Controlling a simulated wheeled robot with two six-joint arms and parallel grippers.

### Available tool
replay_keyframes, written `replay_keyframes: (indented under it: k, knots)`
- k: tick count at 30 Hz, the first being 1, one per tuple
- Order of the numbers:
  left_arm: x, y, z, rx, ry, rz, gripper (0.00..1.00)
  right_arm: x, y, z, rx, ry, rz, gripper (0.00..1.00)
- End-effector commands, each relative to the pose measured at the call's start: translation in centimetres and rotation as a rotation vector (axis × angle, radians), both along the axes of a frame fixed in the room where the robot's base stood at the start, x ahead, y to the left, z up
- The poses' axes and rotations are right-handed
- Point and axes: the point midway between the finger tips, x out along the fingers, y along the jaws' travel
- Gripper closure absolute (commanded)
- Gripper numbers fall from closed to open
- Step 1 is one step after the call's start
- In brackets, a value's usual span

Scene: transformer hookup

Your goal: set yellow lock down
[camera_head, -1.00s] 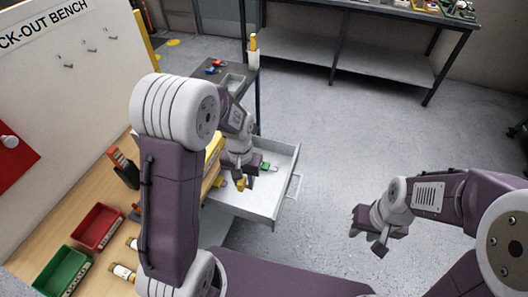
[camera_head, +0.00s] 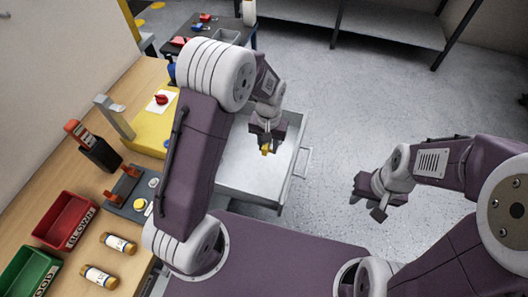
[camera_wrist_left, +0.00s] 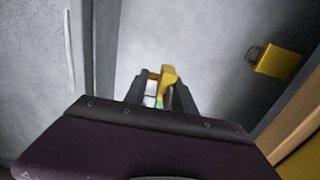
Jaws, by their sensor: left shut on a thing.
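My left gripper (camera_head: 267,140) is shut on a small yellow lock (camera_head: 265,150) and holds it over the open grey drawer (camera_head: 245,180). In the left wrist view the lock (camera_wrist_left: 168,76) sits between the dark fingertips (camera_wrist_left: 165,88), with something white and green partly visible between the fingers. A second yellow lock (camera_wrist_left: 278,62) with a dark shackle lies apart, near the drawer's wooden side. Whether the held lock touches the drawer floor cannot be told. My right gripper (camera_head: 372,198) hangs over the floor at the right; its finger gap is unclear.
The wooden bench (camera_head: 150,80) at left carries a red bin (camera_head: 66,220), a green bin (camera_head: 30,275), two labelled cylinders (camera_head: 118,243), a grey device (camera_head: 135,190) and a yellow box (camera_head: 155,132). A dark cart (camera_head: 205,28) stands behind. The floor right of the drawer is clear.

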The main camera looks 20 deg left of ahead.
Motion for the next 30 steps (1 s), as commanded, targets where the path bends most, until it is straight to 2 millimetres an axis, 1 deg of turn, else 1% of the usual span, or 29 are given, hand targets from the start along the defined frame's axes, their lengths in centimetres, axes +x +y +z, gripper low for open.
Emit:
replay_keyframes:
  k: [2,4,9,10,17,20,21,23,30]
  knots:
    - [0.0,0.0,-0.1,0.0,-0.001,0.0,1.0,0.0,0.0,0.0,0.0,0.0,0.0,0.68]
    - [0.0,0.0,-0.6,0.0,0.001,0.0,1.0,0.0,0.0,-0.1,0.0,0.0,0.0,0.68]
    - [-0.1,0.0,-3.5,0.0,0.003,0.0,1.0,0.0,0.0,-0.8,0.0,0.0,0.0,0.68]
    - [-0.1,0.0,-3.8,0.0,0.002,0.0,1.0,0.0,0.0,-0.8,0.0,0.0,0.0,0.68]
    - [0.0,0.0,-3.7,0.0,-0.002,0.0,1.0,0.0,0.0,-0.7,0.0,0.0,0.0,0.68]
    - [0.0,0.0,-4.1,0.0,-0.001,0.0,1.0,0.0,0.0,-0.9,0.0,0.0,0.0,0.68]
    - [0.0,0.0,-4.1,0.0,-0.001,0.0,0.62,0.0,0.0,-0.8,0.0,0.0,0.0,0.68]
    - [0.0,0.0,-4.0,0.0,-0.001,0.0,0.46,0.0,0.0,-0.8,0.0,0.0,0.0,0.68]
    - [0.0,0.0,-4.0,0.0,-0.001,0.0,0.46,0.0,0.0,-0.8,0.0,0.0,0.0,0.68]
